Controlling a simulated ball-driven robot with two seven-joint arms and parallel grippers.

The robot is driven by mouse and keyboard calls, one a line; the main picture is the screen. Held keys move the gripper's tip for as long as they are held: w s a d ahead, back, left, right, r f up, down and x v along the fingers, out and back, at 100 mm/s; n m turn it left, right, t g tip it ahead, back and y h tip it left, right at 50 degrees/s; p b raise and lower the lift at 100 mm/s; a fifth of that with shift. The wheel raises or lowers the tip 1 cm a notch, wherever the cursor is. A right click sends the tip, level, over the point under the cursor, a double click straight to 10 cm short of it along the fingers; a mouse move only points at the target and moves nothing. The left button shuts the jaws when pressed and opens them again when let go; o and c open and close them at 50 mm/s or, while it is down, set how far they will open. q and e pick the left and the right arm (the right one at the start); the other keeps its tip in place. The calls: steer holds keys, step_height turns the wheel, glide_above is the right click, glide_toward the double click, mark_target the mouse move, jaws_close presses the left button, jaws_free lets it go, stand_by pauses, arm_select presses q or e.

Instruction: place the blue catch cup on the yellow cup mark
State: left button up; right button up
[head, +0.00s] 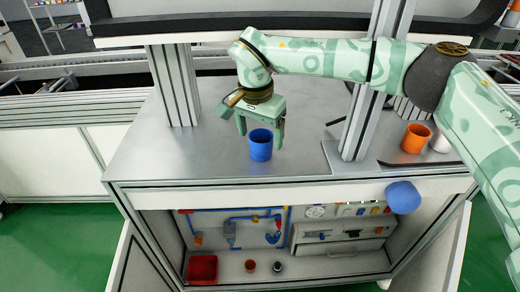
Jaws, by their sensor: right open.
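The blue catch cup (260,150) stands upright on the grey metal worktop, left of the silver post. My right gripper (260,136) is over it, pointing down, with its two fingers apart. One finger shows at the left of the cup and the other at its right. I cannot tell whether either finger touches the cup. The yellow cup mark cannot be made out. My left gripper is not in view.
An orange cup (415,139) and a white cup (440,141) stand at the right, behind the silver post (364,110). Another post (174,85) rises at the back left. Free worktop (185,155) lies left of the blue cup. A red bin (202,268) sits on the shelf below.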

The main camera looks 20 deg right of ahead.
mark_target(261, 140)
steer(key=f, duration=0.1)
steer(key=f+b, duration=0.1)
steer(key=f, duration=0.2)
steer(key=shift+w+d+f, duration=0.1)
steer(key=shift+w+d, duration=0.05)
steer(key=shift+d, duration=0.1)
steer(key=shift+r, duration=0.25)
steer(key=c, duration=1.1)
steer(key=shift+o, duration=0.2)
